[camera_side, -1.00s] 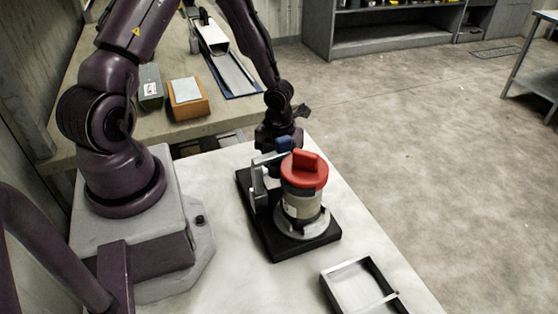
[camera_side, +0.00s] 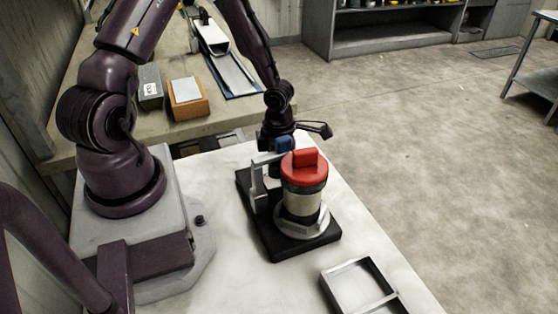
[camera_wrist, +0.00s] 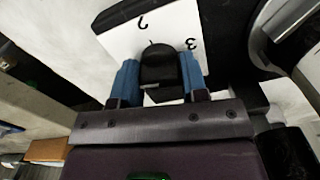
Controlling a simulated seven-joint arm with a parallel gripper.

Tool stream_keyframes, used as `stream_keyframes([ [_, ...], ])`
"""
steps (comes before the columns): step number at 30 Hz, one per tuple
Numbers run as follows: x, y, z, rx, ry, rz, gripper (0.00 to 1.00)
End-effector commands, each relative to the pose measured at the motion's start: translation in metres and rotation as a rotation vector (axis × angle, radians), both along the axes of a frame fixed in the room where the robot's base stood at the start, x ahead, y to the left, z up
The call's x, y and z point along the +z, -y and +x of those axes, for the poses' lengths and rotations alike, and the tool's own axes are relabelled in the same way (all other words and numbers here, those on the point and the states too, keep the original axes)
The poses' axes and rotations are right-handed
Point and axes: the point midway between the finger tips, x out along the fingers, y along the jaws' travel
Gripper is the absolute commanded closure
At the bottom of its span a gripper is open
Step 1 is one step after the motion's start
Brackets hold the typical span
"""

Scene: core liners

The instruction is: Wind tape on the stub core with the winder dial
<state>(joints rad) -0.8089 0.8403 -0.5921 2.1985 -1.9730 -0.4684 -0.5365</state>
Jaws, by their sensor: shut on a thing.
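The winder stands on a black base (camera_side: 318,240) on the pale table. It carries a cream core (camera_side: 299,204) with a dark band near its top, under a red cap (camera_side: 304,172) with a raised grip. The core sits upright on a light round flange (camera_side: 301,222). My gripper (camera_wrist: 158,66) has blue fingers and is shut on the black knob (camera_wrist: 157,78) of the winder dial. The white dial plate (camera_wrist: 130,40) shows the figures 2 and 3. In the side view the blue fingers (camera_side: 284,144) are behind the cap, and the knob is hidden.
A grey bracket (camera_side: 256,178) rises from the base left of the core. An open metal tray (camera_side: 345,294) lies at the table's front right. A rear bench holds an orange-brown box (camera_side: 190,108) and a grey box (camera_side: 149,90). Bare table separates base and tray.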

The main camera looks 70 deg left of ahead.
Motion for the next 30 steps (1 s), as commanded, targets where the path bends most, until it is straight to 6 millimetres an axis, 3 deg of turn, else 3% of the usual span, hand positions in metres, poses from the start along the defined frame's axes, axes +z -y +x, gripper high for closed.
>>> stream_keyframes([
  [18, -0.0001, 0.0, -0.0003, -0.54, -0.001, 0.0, 0.83],
  [30, -0.0001, -0.0002, -0.0005, -0.704, -0.002, 0.001, 0.83],
])
